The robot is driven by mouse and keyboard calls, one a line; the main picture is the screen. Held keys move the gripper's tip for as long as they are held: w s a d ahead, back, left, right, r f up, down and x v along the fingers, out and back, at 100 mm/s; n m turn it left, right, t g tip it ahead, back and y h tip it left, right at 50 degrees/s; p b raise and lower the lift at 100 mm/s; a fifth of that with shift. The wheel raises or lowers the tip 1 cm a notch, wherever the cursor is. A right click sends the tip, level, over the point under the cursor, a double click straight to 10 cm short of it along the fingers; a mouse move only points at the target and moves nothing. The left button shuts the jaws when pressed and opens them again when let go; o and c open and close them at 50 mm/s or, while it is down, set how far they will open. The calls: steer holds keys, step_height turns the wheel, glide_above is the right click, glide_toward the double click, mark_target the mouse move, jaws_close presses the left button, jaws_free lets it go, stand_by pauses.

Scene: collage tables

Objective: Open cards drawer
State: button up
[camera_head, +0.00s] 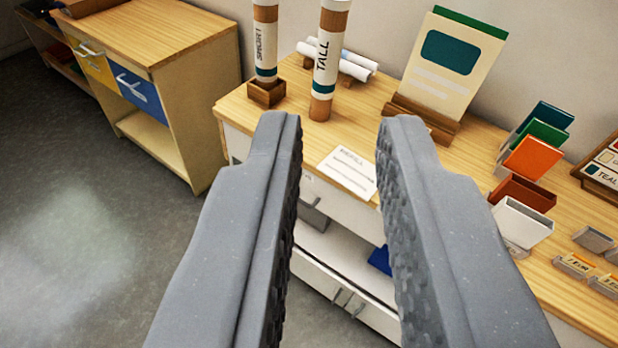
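My gripper (340,120) is open, its two grey fingers wide apart with nothing between them. It is above and in front of a wooden-topped white cabinet. No label reading "cards" can be made out. On the separate cabinet at the upper left are a yellow drawer (92,62) and a blue drawer (138,94), both with light bar handles and both looking shut. Under the near tabletop, between the fingers, is a white front (343,205). Lower down is another white front with grey handles (347,300). My fingers hide much of this cabinet.
Two labelled tubes (325,60) stand upright on the near tabletop. A printed card (350,172) lies by its front edge. A tilted board (449,65), coloured holders (532,158) and small trays stand to the right. Grey floor (90,210) is clear at left.

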steer(key=w+a+f+n+t+b, duration=0.3)
steer(key=w+f+n, duration=0.5)
steer(key=w+f, duration=1.9)
step_height(320, 180, down, 38)
steer(key=w+a+n+t+h+b, duration=0.1)
steer(key=w+a+n+h+b, duration=0.15)
steer(key=n, duration=0.55)
steer(key=shift+b+x, duration=1.55)
steer(key=shift+x, duration=5.25)
steer(key=shift+r, duration=0.15)
steer(key=shift+c, duration=0.3)
jaws_close()
